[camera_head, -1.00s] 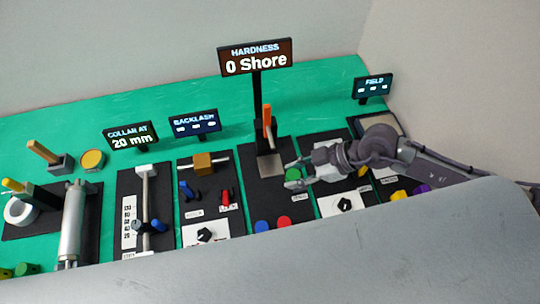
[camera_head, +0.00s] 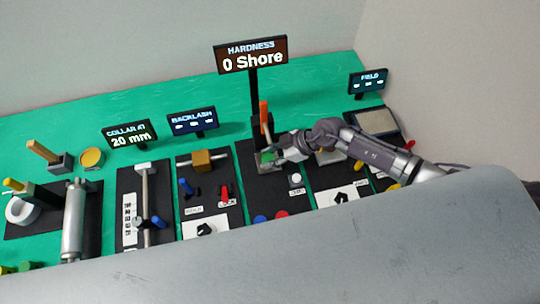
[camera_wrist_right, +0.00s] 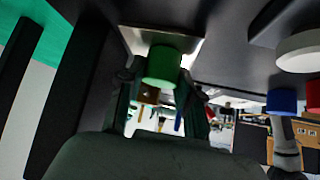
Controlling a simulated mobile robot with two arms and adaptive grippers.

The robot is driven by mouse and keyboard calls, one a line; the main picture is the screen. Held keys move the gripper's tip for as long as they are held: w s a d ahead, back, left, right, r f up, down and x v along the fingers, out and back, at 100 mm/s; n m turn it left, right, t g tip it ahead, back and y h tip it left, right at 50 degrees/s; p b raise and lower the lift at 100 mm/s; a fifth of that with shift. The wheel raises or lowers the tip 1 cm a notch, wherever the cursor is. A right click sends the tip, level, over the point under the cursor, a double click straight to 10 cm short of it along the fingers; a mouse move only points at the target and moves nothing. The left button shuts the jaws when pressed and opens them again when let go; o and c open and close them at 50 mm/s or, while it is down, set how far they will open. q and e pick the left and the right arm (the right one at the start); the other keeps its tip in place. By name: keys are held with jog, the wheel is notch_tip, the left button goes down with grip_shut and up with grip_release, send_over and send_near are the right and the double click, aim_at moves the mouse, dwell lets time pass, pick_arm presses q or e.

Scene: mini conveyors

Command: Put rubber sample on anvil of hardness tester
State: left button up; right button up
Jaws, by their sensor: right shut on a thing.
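The rubber sample is a green cylinder (camera_wrist_right: 162,66) between the two dark fingers of my right gripper (camera_wrist_right: 165,95) in the right wrist view. In the head view the right gripper (camera_head: 275,155) is at the hardness tester, with the green sample (camera_head: 267,156) over the metal anvil plate (camera_head: 266,168). The plate also shows beyond the sample in the right wrist view (camera_wrist_right: 190,46). I cannot tell whether sample and plate touch. The tester's sign (camera_head: 251,56) reads 0 Shore, and an orange handle (camera_head: 263,112) rises behind the sample. My left gripper is not in view.
A white button (camera_head: 295,179) stands right of the anvil on the tester's black base. Blue and red pieces (camera_head: 281,217) sit at its front. The backlash station with a blue lever (camera_head: 186,187) is to the left. The field sign (camera_head: 368,83) is at the right.

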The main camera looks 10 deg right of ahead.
jog(key=shift+s, duration=0.1)
jog(key=o, duration=1.1)
jog(key=shift+f, duration=0.1)
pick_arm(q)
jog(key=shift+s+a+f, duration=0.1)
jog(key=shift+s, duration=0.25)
pick_arm(e)
jog(key=shift+o, duration=0.2)
pick_arm(q)
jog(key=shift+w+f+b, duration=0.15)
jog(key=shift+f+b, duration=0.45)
jog(key=shift+b, duration=0.05)
pick_arm(e)
jog(key=v, duration=1.2)
